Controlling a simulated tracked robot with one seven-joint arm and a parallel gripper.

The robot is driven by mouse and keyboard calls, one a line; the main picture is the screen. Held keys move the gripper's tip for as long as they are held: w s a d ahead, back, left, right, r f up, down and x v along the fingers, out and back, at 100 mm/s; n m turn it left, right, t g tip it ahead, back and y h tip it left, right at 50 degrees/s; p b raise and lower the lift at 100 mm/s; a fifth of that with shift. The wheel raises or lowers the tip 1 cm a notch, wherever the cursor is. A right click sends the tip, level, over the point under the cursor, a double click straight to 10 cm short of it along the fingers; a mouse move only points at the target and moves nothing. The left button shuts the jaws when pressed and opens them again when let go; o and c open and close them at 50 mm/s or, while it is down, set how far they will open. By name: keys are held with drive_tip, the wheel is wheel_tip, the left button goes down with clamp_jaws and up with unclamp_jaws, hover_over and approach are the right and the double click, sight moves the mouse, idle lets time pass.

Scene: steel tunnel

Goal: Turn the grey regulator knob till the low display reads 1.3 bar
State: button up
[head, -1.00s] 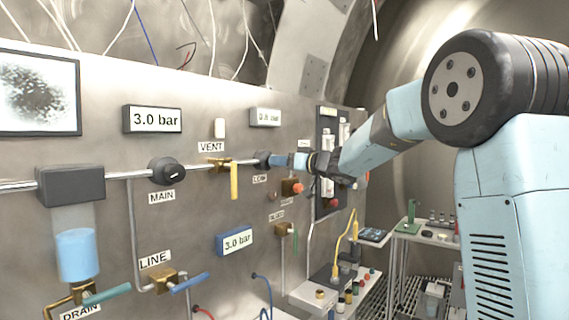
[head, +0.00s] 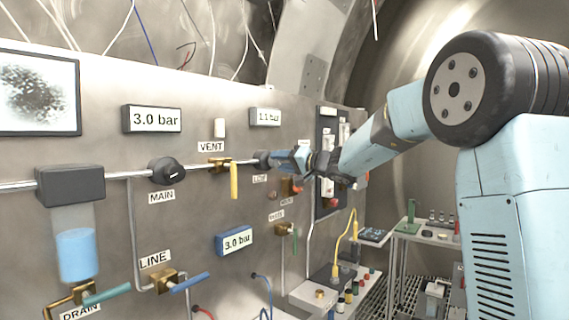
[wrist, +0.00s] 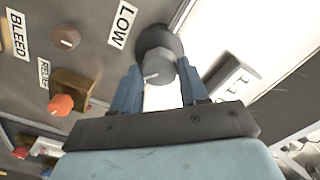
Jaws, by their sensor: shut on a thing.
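The grey regulator knob (wrist: 157,62) is in the wrist view, beside the LOW label (wrist: 122,24), with a pale mark on its face. In the head view the knob (head: 262,159) is on the panel at the end of the pipe, partly behind my gripper (head: 278,160). My gripper (wrist: 157,75) is shut on the knob, one blue finger on each side. The low display (head: 265,117) is above the knob and appears to read 1.1 bar. It also shows in the wrist view (wrist: 232,82), steeply angled.
The MAIN knob (head: 167,171) and yellow VENT lever (head: 234,181) are left of my gripper. An orange knob (wrist: 61,104) and BLEED knob (wrist: 65,37) are close by.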

drive_tip(key=shift+m, duration=0.6)
drive_tip(key=o, duration=1.1)
drive_tip(key=shift+c, duration=0.2)
drive_tip(key=shift+s+d, duration=0.2)
drive_tip(key=shift+d, duration=0.15)
drive_tip(key=v, duration=1.2)
drive_tip(key=shift+s+d, duration=0.3)
drive_tip(key=shift+f, duration=0.1)
